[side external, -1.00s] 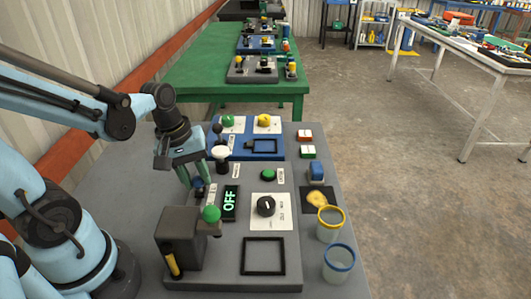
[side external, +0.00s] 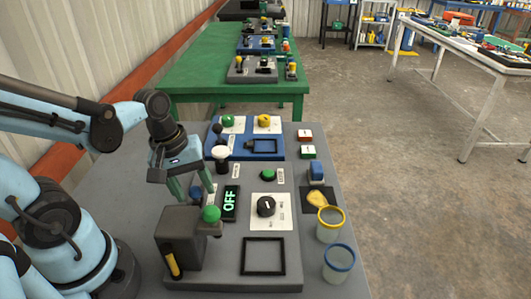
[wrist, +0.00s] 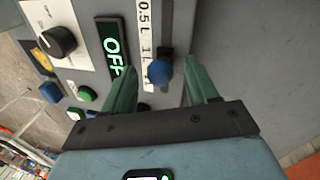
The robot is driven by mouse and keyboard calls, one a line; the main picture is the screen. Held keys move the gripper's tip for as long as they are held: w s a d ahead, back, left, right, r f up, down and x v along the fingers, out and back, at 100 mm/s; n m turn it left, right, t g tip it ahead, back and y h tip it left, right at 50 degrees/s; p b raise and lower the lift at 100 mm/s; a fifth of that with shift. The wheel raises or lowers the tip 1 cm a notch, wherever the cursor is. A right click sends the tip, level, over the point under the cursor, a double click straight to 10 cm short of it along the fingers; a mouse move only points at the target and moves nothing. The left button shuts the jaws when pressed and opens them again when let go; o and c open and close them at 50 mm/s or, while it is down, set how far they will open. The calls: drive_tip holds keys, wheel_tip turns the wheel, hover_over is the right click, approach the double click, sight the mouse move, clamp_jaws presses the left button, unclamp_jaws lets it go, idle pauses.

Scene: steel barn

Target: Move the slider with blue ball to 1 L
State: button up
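The slider's blue ball (wrist: 160,72) shows in the wrist view beside a white scale strip (wrist: 148,40) marked 0.5 L and 1 L. The ball appears just past the 1 L print, towards my gripper; the marks nearer me are partly hidden. My gripper (wrist: 163,80) is open, with one green finger on each side of the ball and visible gaps to it. In the side view, my gripper (side external: 191,188) points down behind the dark grey block, and the blue ball (side external: 195,192) shows between the fingers. The slot's lower end is hidden.
A dark block with a green-knobbed lever (side external: 211,214) stands close in front of my gripper. A lit OFF display (side external: 230,203) and a black dial (side external: 266,206) lie to the right. A white-topped knob (side external: 221,153) stands behind. Two jars stand at right.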

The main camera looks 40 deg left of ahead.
wheel_tip(320, 180, up, 12)
drive_tip(key=s+a, duration=0.1)
drive_tip(key=s, duration=0.1)
drive_tip(key=shift+a, duration=0.15)
idle(0.7)
drive_tip(key=shift+w+f, duration=0.1)
drive_tip(key=shift+f, duration=0.05)
drive_tip(key=w+d+f+m+t+y, duration=0.1)
drive_tip(key=w+d+f+m+t, duration=0.2)
drive_tip(key=w+m, duration=0.4)
drive_tip(key=shift+f+m+t, duration=0.45)
drive_tip(key=shift+m+t, duration=0.75)
drive_tip(key=shift+m, duration=0.9)
